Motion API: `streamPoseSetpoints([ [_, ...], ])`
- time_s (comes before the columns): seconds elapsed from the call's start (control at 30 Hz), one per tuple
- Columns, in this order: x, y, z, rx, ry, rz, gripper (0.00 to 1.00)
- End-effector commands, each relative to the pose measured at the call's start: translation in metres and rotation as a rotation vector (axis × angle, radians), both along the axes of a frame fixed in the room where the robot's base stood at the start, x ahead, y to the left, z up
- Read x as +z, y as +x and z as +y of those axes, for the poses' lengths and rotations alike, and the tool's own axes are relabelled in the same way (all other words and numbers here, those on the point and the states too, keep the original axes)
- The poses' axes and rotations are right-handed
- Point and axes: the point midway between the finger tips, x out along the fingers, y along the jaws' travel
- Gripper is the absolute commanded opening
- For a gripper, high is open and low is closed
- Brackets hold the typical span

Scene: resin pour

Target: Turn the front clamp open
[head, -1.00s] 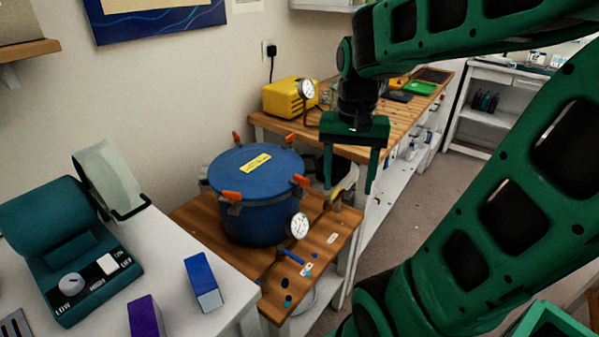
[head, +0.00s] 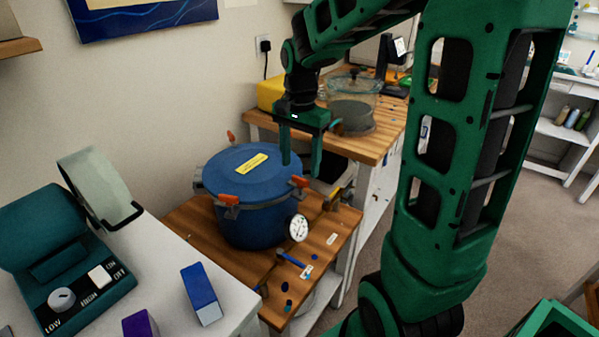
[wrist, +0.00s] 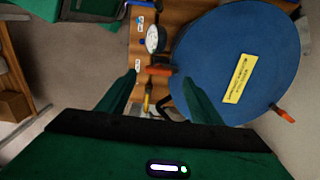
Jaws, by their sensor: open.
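A blue pressure pot (head: 250,172) with a yellow label stands on the low wooden bench, its lid on. Orange-handled clamps sit around its rim: one at the front left (head: 228,199), one at the right (head: 300,181) above the gauge, one at the back left (head: 231,136). I cannot tell which one is called front. My gripper (head: 301,168) is open and points down above the right clamp. In the wrist view that clamp (wrist: 158,70) shows between the open fingertips, with nothing held. Another clamp (wrist: 284,115) shows at the far side of the lid.
A dial gauge (head: 298,228) sticks out below the right clamp. A brass fitting (head: 338,197) and a blue-handled valve (head: 291,259) are on the bench. A white table with a teal device (head: 75,285) is at left. A clear vessel (head: 352,103) stands behind.

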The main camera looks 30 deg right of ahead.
Motion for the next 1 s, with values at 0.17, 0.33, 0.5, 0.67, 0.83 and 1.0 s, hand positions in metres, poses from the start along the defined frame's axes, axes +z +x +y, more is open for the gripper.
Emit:
streamPoseSetpoints([
  [0.17, -0.025, -0.001, 0.001, 0.002, 0.001, 0.004, 0.59],
  [0.33, -0.036, 0.000, 0.001, 0.003, 0.000, 0.001, 0.59],
  [0.5, -0.038, 0.000, 0.001, 0.003, -0.001, -0.001, 0.59],
  [0.67, -0.038, 0.000, 0.001, 0.003, -0.001, 0.000, 0.57],
  [0.83, -0.038, 0.000, 0.001, 0.003, -0.001, -0.001, 0.18],
  [1.0, -0.038, 0.001, -0.004, 0.002, -0.001, -0.004, 0.18],
])
